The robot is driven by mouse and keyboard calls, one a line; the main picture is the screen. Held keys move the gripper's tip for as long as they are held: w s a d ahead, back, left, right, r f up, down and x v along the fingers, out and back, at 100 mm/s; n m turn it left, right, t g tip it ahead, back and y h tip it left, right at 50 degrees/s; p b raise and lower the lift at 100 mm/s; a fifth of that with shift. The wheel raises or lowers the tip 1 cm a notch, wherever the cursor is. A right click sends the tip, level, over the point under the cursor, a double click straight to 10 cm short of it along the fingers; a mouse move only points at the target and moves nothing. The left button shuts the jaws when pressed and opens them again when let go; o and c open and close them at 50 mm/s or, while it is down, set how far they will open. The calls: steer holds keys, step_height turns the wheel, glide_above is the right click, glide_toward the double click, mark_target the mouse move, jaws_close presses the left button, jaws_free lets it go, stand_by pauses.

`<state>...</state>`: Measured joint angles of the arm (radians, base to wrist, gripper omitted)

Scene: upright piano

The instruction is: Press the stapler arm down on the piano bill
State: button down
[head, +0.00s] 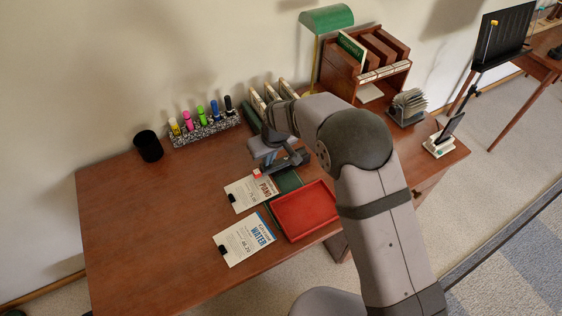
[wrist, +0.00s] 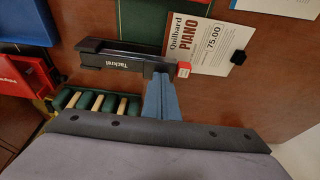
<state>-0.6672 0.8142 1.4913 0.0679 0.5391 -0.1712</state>
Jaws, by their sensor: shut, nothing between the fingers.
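The black stapler (head: 291,161) lies on the desk, with a red and white block at its nose; it also shows in the wrist view (wrist: 122,62). The piano bill (wrist: 205,40) is a white printed sheet with a black clip; it lies at the stapler's nose and also shows in the head view (head: 248,195). I cannot tell how far the nose overlaps the sheet. My gripper (wrist: 161,82) is shut and empty, its blue fingers pointing at the stapler's nose end. Contact with the stapler arm cannot be told. In the head view my arm hides part of this area.
The water bill (head: 244,239) and red tray (head: 304,210) lie in front. Behind are a marker rack (head: 205,128), black cup (head: 148,146), green lamp (head: 327,18) and wooden organizer (head: 345,80). The desk's left side (head: 130,220) is clear.

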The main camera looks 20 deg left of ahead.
steer(key=shift+f+b, duration=0.35)
steer(key=shift+f, duration=0.25)
steer(key=shift+r, duration=0.1)
step_height(320, 180, up, 8)
steer(key=p, duration=0.5)
steer(key=shift+p, duration=0.4)
stand_by(0.6)
